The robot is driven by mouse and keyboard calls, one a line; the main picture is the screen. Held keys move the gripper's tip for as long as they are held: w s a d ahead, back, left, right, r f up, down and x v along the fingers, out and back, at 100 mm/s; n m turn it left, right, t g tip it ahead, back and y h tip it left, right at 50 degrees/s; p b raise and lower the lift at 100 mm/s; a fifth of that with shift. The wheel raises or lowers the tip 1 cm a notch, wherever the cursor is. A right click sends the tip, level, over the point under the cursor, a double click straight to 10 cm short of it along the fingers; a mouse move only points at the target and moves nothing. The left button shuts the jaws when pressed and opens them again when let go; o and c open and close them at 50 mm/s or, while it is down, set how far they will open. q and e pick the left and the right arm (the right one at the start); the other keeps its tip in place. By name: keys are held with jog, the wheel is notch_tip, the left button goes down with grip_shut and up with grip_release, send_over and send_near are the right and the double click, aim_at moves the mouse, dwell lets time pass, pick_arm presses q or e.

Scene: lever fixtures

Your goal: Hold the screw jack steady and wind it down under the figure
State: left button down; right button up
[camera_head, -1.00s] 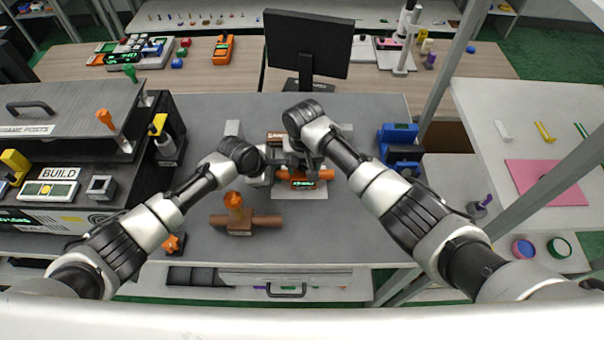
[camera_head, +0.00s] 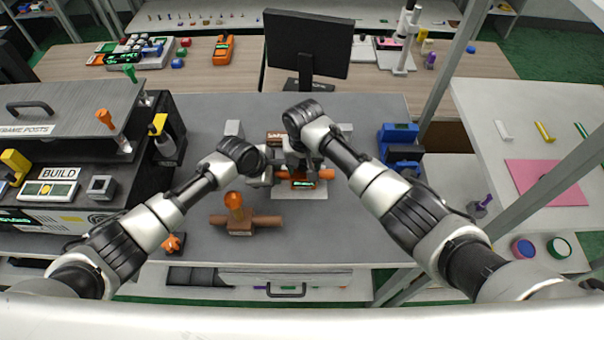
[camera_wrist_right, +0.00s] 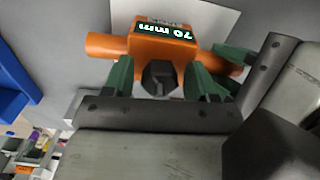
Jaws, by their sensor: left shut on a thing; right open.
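The orange screw jack (camera_head: 302,181) sits on a white plate (camera_head: 313,193) in the middle of the table. In the right wrist view the jack (camera_wrist_right: 160,48) has a bar out to each side and a lit display (camera_wrist_right: 166,32) reading 70 mm. A dark six-sided knob (camera_wrist_right: 159,77) is on its near face. My left gripper (camera_head: 274,173) is shut on the jack's bar at the left in the head view. My right gripper (camera_head: 303,166) is open, its green fingers on either side of the knob with gaps visible. Fingertips are partly hidden in the head view.
A brown block with a crossbar and orange knob (camera_head: 238,222) stands nearer on the table. A blue fixture (camera_head: 398,146) is at the right, a black bench unit (camera_head: 120,170) at the left. A monitor (camera_head: 307,45) stands behind. The table's front right is clear.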

jog(key=shift+r, duration=2.5)
notch_tip(320, 180, up, 12)
notch_tip(320, 180, down, 11)
jog(key=m, duration=1.1)
jog(key=shift+f+m, duration=0.5)
jog(key=shift+f, duration=2.5)
